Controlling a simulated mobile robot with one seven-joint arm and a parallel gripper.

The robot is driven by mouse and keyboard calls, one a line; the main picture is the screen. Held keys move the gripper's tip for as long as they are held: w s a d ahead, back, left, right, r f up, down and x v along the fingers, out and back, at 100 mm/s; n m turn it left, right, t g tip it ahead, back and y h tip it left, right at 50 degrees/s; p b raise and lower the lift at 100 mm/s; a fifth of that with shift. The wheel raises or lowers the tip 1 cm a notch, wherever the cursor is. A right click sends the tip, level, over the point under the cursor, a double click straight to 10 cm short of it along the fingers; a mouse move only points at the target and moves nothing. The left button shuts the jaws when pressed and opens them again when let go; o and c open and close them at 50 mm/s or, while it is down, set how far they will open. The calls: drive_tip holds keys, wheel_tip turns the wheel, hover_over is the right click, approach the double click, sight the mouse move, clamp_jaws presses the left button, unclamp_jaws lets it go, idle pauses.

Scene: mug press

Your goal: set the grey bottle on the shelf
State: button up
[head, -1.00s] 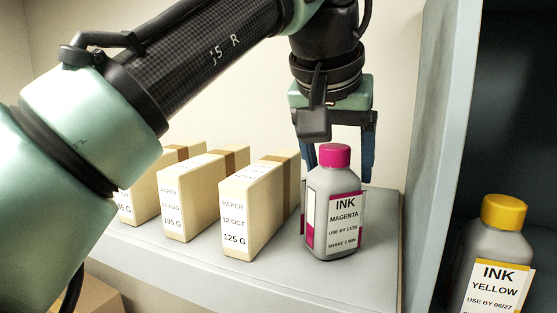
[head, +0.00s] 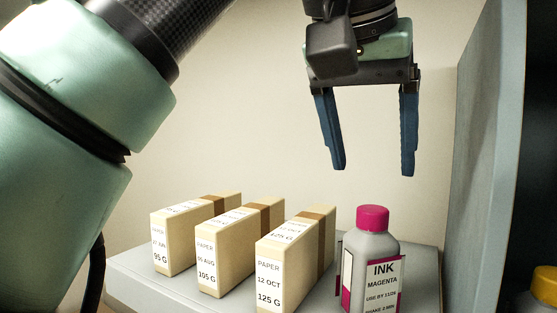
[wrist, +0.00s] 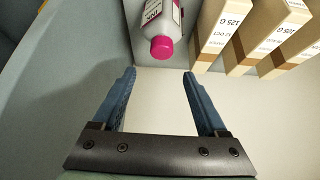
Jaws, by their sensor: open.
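The grey bottle (head: 372,262) has a magenta cap and a label reading INK MAGENTA. It stands upright on the grey shelf (head: 425,290), at the right end beside the paper packs. My gripper (head: 373,172) is open and empty, raised above the bottle with clear space between. In the wrist view the bottle (wrist: 157,22) shows beyond the fingertips, with its cap toward me, and nothing is between the blue fingers (wrist: 160,74). The bottle's base is cut off in both current views.
Three cream paper packs (head: 290,262) with brown bands stand in a row left of the bottle. A grey upright panel (head: 487,130) rises on the right. Beyond it, a yellow cap (head: 546,284) shows at the picture's edge. The air around my gripper is free.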

drive_tip(key=w+d+m+t+h, duration=0.2)
drive_tip(key=w+d+t+h, duration=0.25)
drive_tip(key=d, duration=0.25)
drive_tip(key=s+a+r+n+t+y, duration=0.1)
drive_tip(key=s+a+n+t+y, duration=0.3)
drive_tip(key=s+a+t, duration=0.2)
drive_tip(key=s+a+r+n+t+y, duration=0.2)
drive_tip(key=s+a+n+t+y, duration=0.3)
drive_tip(key=a+t, duration=0.6)
drive_tip(key=shift+s+a+r, duration=0.2)
drive_tip(key=shift+s+a, duration=1)
drive_tip(key=shift+s, duration=0.05)
